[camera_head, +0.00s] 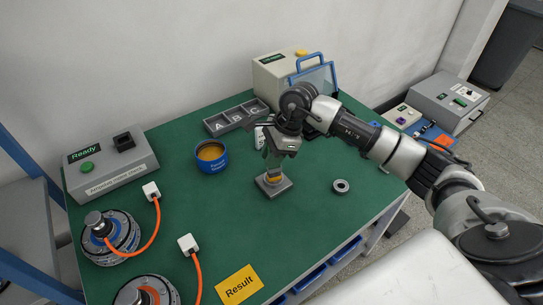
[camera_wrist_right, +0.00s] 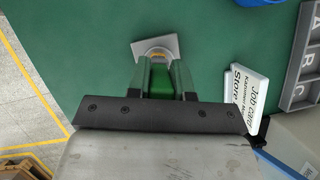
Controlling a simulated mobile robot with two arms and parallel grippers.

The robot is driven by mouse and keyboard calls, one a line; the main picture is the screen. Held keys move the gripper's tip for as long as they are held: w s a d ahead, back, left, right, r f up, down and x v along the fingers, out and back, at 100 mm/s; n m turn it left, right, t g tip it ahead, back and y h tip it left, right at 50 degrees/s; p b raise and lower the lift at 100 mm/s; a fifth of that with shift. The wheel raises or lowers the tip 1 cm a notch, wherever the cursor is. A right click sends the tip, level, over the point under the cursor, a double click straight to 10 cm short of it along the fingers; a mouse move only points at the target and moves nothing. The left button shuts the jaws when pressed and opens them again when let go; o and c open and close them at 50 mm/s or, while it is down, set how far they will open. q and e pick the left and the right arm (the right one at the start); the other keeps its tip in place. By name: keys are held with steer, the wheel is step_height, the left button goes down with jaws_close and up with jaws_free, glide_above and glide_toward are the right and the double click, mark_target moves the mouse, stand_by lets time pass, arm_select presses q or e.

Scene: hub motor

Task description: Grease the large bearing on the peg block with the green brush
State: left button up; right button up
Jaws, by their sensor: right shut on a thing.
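My right gripper (camera_head: 273,162) points down over the grey peg block (camera_head: 276,190) and is shut on the green brush. In the right wrist view, the green brush (camera_wrist_right: 161,82) shows between the fingers (camera_wrist_right: 163,75), with the peg block (camera_wrist_right: 168,43) just beyond it. A rounded metal ring, seemingly the large bearing (camera_wrist_right: 154,52), shows partly on the block, with a yellowish patch by it. The brush tip is at or just above the bearing; I cannot tell if they touch. A blue tub of amber grease (camera_head: 211,156) stands to the left. My left gripper is out of view.
A small loose ring (camera_head: 341,186) lies right of the block. The A-B-C tray (camera_head: 236,117) and job card (camera_wrist_right: 246,95) are behind. Hub motors (camera_head: 109,238) with orange cables, a Ready box (camera_head: 112,166) and a yellow Result plate (camera_head: 239,285) occupy the left and front.

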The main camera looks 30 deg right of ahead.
steer(key=shift+f+n+g+b, duration=0.1)
steer(key=shift+n+g+b, duration=0.4)
steer(key=shift+n+b, duration=0.6)
steer(key=shift+f+n+g+b, duration=0.1)
steer(key=shift+n+g+b, duration=0.55)
steer(key=shift+n, duration=0.75)
steer(key=shift+r+n+g+h+b, duration=0.1)
steer(key=shift+n+g+h+b, duration=0.3)
steer(key=shift+n+b, duration=0.7)
steer(key=m+t, duration=0.1)
steer(key=m, duration=0.2)
steer(key=shift+s+t+y, duration=0.1)
steer(key=shift+t+y, duration=0.15)
steer(key=shift+y, duration=0.05)
steer(key=m+t, duration=0.1)
steer(key=m, duration=0.3)
steer(key=shift+m+t+b, duration=0.35)
steer(key=shift+m+t, duration=0.05)
